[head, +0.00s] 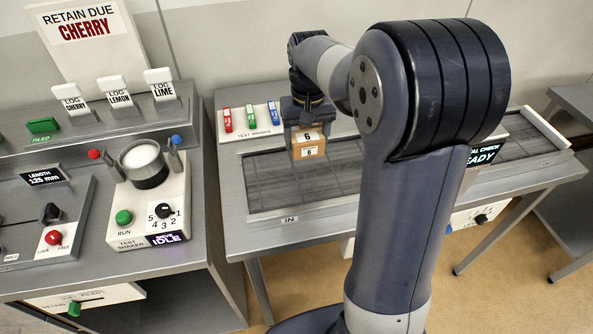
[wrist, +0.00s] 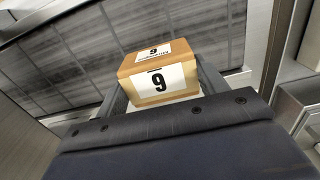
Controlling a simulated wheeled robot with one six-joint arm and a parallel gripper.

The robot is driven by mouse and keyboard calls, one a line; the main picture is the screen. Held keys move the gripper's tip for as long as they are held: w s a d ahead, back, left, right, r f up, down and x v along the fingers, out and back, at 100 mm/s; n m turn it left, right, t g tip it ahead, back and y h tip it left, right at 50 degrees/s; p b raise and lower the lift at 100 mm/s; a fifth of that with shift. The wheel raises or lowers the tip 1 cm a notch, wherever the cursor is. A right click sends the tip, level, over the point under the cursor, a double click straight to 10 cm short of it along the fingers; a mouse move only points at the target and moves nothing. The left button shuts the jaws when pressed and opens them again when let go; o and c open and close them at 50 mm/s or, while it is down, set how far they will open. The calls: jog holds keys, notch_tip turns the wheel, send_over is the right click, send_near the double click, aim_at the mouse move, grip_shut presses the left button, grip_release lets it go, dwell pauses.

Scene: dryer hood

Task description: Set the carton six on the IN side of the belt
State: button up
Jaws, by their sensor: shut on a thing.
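Carton six is a small brown box (head: 309,148) with white labels bearing a 6. My gripper (head: 307,125) is shut on it from above, over the left part of the belt. In the wrist view the carton (wrist: 158,77) sits between the fingers, its label appearing upside down as a 9. The grey belt (head: 270,185) runs left to right across the table, with the IN label (head: 289,219) on its near left edge. I cannot tell whether the carton touches the belt. My arm hides the middle of the belt.
Red, green and blue test pieces (head: 249,117) stand on a white plate behind the belt's left end. A shaker unit (head: 150,205) with a cup stands on the left bench. A sign reading READY (head: 487,152) is partly hidden by my arm.

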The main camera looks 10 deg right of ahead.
aim_at(308, 135)
notch_tip(308, 135, down, 8)
jog(key=shift+w+f+p, duration=0.1)
jog(key=shift+p, duration=0.2)
jog(key=o, duration=1)
jog(key=shift+d+f, duration=0.1)
jog(key=shift+o, duration=0.2)
notch_tip(308, 135, up, 12)
jog(key=shift+r, duration=0.2)
jog(key=shift+o, duration=1.1)
